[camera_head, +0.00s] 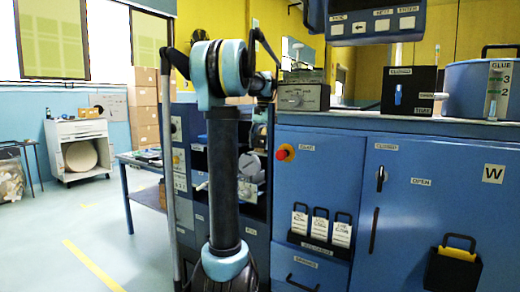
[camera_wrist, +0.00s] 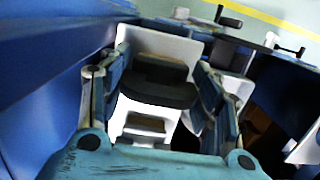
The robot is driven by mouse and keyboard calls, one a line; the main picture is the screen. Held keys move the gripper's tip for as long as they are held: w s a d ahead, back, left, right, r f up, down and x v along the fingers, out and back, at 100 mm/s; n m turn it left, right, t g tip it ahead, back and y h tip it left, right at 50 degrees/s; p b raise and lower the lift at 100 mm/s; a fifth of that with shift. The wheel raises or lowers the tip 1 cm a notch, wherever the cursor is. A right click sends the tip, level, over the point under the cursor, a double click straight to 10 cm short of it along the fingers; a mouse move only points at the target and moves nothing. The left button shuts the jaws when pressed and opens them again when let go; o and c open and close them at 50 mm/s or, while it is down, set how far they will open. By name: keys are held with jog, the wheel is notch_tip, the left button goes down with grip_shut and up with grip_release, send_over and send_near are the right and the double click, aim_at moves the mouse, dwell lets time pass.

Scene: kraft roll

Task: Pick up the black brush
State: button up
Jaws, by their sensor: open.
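In the wrist view my gripper (camera_wrist: 164,64) is open, with one finger at each side of the picture's middle. Between and beyond the fingers is a dark, rounded block (camera_wrist: 158,92) with a brownish-grey upper face, set against a white surface (camera_wrist: 170,46). It may be the black brush, but I cannot tell for sure. I cannot tell whether the fingers touch it. In the head view my arm stands upright in front of the open shelves, and my gripper is not clearly visible there. No brush can be made out in the head view.
Blue cabinets (camera_head: 340,190) fill the right, with a red knob (camera_head: 285,153) and a black-and-yellow holder (camera_head: 455,262). A side table (camera_head: 148,195) stands left of my arm. A white cabinet (camera_head: 82,146) stands farther back. The floor (camera_head: 60,230) at left is mostly clear.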

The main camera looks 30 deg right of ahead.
jog(key=c, duration=0.8)
jog(key=shift+c, duration=0.2)
notch_tip(320, 180, up, 28)
dwell(0.5)
